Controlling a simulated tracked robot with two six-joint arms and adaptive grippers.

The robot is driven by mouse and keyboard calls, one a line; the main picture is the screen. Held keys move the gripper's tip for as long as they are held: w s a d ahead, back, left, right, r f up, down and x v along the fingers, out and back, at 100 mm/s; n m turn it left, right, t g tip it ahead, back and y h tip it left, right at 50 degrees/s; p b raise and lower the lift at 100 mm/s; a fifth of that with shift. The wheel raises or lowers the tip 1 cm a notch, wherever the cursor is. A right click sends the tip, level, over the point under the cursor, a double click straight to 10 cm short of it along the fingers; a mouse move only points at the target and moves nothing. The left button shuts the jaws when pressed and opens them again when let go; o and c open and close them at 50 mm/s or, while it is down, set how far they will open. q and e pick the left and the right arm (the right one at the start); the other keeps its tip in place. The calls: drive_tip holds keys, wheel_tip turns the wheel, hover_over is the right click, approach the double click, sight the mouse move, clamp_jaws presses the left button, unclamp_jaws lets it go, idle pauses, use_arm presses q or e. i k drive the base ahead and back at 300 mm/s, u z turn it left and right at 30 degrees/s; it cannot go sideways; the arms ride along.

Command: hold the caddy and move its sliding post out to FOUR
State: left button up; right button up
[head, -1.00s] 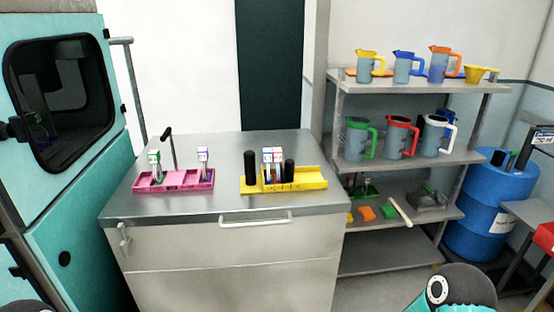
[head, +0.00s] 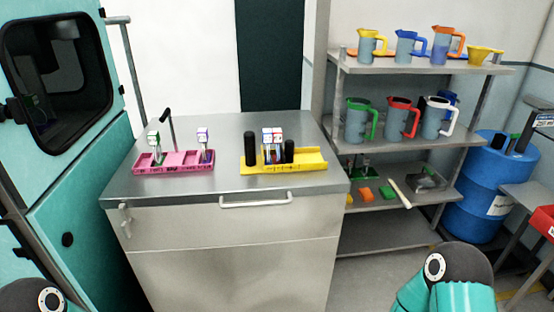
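A yellow caddy (head: 312,160) sits on the steel counter, right of centre. It has a black post (head: 250,149) at its left end and a shorter black post (head: 289,151) to the right. Several tubes with white, red and blue tops (head: 272,136) stand between the posts. The caddy's right part is bare. Small marks show on its front face, too small to read. Neither gripper is in view. Only rounded parts of my arms show at the bottom left and bottom right, well away from the caddy.
A pink tray (head: 178,160) with several tubes stands left on the steel counter (head: 227,182). A black-handled tap-like post (head: 168,125) rises behind it. The counter front is clear. A shelf rack (head: 405,155) with jugs and a blue drum (head: 497,195) stand to the right.

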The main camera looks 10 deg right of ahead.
sight(289, 157)
drive_tip(key=z, duration=0.4)
drive_tip(key=i, duration=1.35)
drive_tip(key=u, duration=0.45)
